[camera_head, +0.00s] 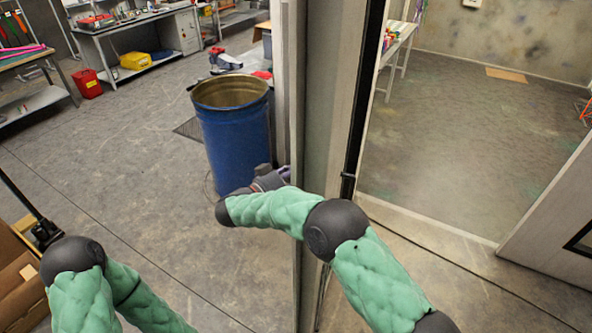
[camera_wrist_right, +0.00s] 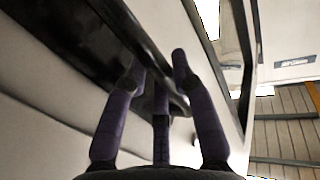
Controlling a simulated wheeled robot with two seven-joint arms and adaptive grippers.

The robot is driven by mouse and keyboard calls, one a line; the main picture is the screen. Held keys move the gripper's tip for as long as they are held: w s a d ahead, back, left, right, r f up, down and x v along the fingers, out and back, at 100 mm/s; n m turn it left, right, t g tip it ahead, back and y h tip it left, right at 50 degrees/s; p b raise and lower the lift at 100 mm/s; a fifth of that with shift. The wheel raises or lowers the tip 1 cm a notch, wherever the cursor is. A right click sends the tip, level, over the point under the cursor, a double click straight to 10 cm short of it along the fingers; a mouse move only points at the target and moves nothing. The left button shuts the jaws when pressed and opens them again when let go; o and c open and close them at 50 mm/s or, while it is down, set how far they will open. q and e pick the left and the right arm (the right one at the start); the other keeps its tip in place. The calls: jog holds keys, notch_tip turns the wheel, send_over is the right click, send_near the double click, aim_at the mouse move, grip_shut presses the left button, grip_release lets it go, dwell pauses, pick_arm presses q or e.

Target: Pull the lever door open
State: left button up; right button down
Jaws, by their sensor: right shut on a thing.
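The door (camera_head: 318,95) stands nearly edge-on in the middle of the head view, a tall pale grey panel with a dark edge strip on its right. My right gripper (camera_head: 270,178) is at the left side of this panel, partly hidden by my forearm. In the right wrist view, my right gripper's purple fingers (camera_wrist_right: 158,78) are closed around a dark lever bar (camera_wrist_right: 125,40), which runs slantwise beside the pale door surface. The lever cannot be made out in the head view. My left arm shows at bottom left, but its gripper is not visible.
A blue barrel (camera_head: 235,140) stands just left of the door panel. To the right is an opening onto a booth floor (camera_head: 470,140), with another pale door leaf (camera_head: 560,220) at far right. Cardboard boxes (camera_head: 18,285) are at lower left. The floor between is clear.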

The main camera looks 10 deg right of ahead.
jog(key=shift+d+r, duration=0.1)
jog(key=shift+d, duration=0.05)
jog(key=c, duration=1.4)
grip_release()
jog(key=o, duration=0.4)
jog(key=shift+w, duration=0.1)
jog(key=v, duration=1.2)
